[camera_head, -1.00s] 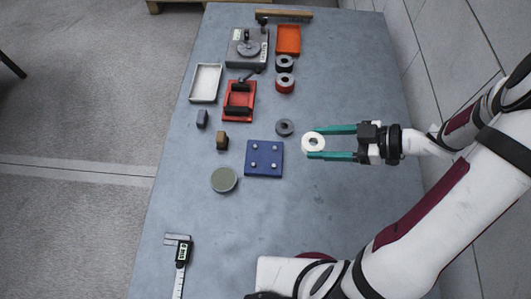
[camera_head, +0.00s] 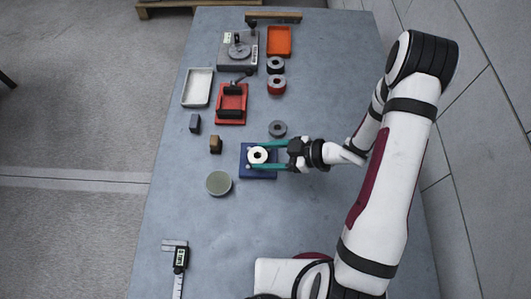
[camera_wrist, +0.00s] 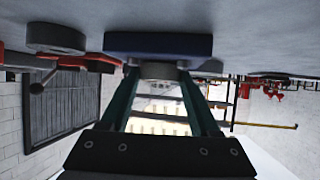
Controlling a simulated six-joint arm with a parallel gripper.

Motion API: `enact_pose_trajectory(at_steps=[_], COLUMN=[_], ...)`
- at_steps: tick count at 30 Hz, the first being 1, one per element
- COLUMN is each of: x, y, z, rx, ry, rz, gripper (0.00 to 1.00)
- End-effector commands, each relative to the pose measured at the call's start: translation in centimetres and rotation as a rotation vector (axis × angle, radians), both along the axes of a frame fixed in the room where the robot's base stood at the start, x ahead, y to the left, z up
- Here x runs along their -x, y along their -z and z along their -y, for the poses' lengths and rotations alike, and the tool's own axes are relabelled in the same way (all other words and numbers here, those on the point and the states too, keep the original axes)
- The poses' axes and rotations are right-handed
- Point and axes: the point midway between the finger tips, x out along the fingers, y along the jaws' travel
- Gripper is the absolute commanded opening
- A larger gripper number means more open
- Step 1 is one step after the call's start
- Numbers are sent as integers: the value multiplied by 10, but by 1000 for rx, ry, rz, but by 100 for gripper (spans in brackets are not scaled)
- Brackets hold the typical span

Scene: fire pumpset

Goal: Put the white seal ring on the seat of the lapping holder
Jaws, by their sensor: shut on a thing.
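The white seal ring (camera_head: 251,158) is held between the two green fingers of my gripper (camera_head: 251,156), shut on its sides. It also shows between the fingers in the wrist view (camera_wrist: 157,71). In the head view the ring is over the blue square block (camera_head: 260,175), which has pale pegs at its corners. The same block (camera_wrist: 158,44) shows beside the ring in the wrist view. I cannot tell whether they touch. The ring and fingers hide much of the block's top. Which fixture is the lapping holder is not marked.
A grey ring (camera_head: 278,128) lies just behind the block. A red fixture (camera_head: 232,118), pale tray (camera_head: 198,88) and dial device (camera_head: 238,62) stand farther back.

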Motion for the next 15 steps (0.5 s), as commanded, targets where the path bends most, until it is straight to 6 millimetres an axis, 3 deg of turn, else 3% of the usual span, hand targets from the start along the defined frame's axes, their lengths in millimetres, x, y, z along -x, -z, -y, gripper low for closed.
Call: enact_pose_trajectory(at_steps=[2, 3, 6, 8, 15], x=[0, 0, 0, 0, 0], y=[3, 2, 2, 2, 2], z=[0, 0, 0, 0, 0], rx=[0, 0, 0, 0, 0], ry=[0, 0, 0, 0, 0], rz=[-1, -1, 0, 0, 0], gripper=[4, 68, 86, 92, 92])
